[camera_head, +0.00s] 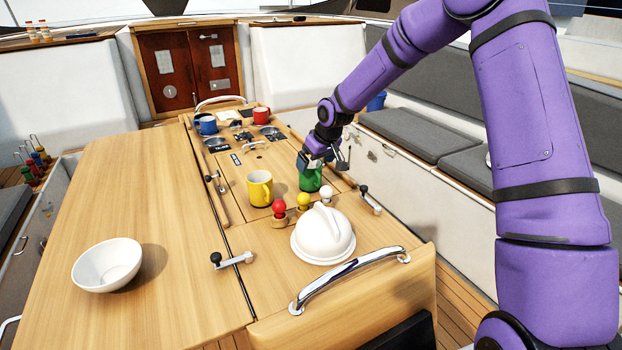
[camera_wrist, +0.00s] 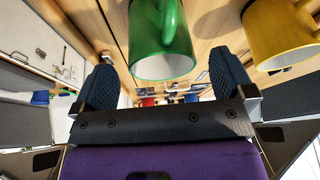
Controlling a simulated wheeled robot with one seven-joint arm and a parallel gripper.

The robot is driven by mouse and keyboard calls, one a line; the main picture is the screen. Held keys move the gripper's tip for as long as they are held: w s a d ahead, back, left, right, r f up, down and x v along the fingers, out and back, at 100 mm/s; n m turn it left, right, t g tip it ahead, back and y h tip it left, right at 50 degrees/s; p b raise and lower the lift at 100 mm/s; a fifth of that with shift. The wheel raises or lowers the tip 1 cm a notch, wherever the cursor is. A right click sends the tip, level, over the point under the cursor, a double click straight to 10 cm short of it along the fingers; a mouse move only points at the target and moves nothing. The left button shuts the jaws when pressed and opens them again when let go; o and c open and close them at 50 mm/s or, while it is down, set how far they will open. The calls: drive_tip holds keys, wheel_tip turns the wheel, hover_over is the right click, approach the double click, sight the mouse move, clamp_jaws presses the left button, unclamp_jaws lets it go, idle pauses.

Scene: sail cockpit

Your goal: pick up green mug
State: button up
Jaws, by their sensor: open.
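The green mug (camera_head: 311,180) stands on the wooden cockpit table, right of the yellow mug (camera_head: 260,188). My gripper (camera_head: 322,160) is at the green mug's upper part and partly covers it in the head view. In the wrist view the green mug (camera_wrist: 162,45) is just ahead of my open gripper (camera_wrist: 165,85), in line with the gap between its two dark fingers. Its handle faces the camera there. No contact between fingers and mug is visible. The yellow mug (camera_wrist: 283,35) shows at the upper right of the wrist view.
A white domed object (camera_head: 323,236) and red, yellow and white knobbed pegs (camera_head: 303,200) stand in front of the mugs. A blue mug (camera_head: 206,125) and a red mug (camera_head: 261,115) are farther back. A white bowl (camera_head: 107,264) sits on the clear left tabletop.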

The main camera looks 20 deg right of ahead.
sight(311, 172)
drive_tip(key=shift+x, duration=2.75)
drive_tip(key=shift+c, duration=0.2)
drive_tip(key=c, duration=0.9)
drive_tip(key=shift+o, duration=0.2)
drive_tip(key=shift+r, duration=0.15)
